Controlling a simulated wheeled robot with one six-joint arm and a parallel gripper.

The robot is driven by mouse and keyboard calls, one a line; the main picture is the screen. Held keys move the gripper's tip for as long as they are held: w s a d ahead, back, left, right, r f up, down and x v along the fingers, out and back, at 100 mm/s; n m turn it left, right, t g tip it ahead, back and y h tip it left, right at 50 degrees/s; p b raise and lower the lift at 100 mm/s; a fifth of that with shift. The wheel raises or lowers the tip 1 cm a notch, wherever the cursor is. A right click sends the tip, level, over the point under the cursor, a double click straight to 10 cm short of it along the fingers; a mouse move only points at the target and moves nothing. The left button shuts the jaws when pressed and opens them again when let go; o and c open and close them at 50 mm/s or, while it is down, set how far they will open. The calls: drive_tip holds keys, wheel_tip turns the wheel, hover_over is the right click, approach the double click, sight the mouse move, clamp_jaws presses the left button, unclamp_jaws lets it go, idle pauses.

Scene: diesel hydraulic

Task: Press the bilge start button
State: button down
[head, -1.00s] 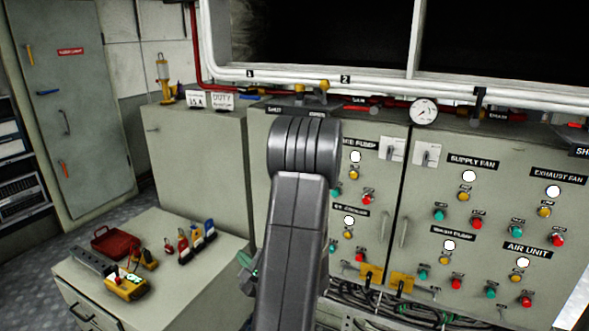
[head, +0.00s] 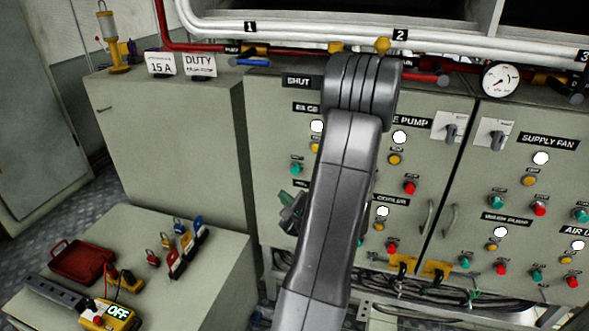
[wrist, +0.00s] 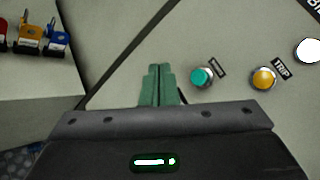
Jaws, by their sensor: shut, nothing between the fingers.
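The bilge start button is a green round button (head: 296,169) on the grey cabinet, below the partly covered "BILGE" label (head: 305,107). It also shows in the wrist view as a teal button (wrist: 201,77) with a small tag beside it. An amber trip button (wrist: 263,79) and a white lamp (wrist: 308,50) are to its right there. My gripper (wrist: 157,75) has its green fingers closed together and empty, to the left of the start button and apart from it in the picture. In the head view my gripper (head: 290,205) is partly hidden by my arm, below the start button.
More buttons and lamps fill the panels to the right, partly behind my arm. A low bench (head: 205,285) at left holds padlocks (head: 180,245), a red tray (head: 80,262) and a yellow meter (head: 108,315). A red pipe with valves runs above the cabinets.

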sight(296, 170)
drive_tip(key=shift+w, duration=0.1)
drive_tip(key=w+d+p, duration=0.2)
drive_tip(key=w, duration=0.6)
drive_tip(key=shift+w+d+p, duration=0.15)
drive_tip(key=shift+d+p, duration=0.2)
idle(1.9)
drive_tip(key=shift+w+d+b, duration=0.15)
drive_tip(key=shift+w+b, duration=0.25)
drive_tip(key=shift+b, duration=0.05)
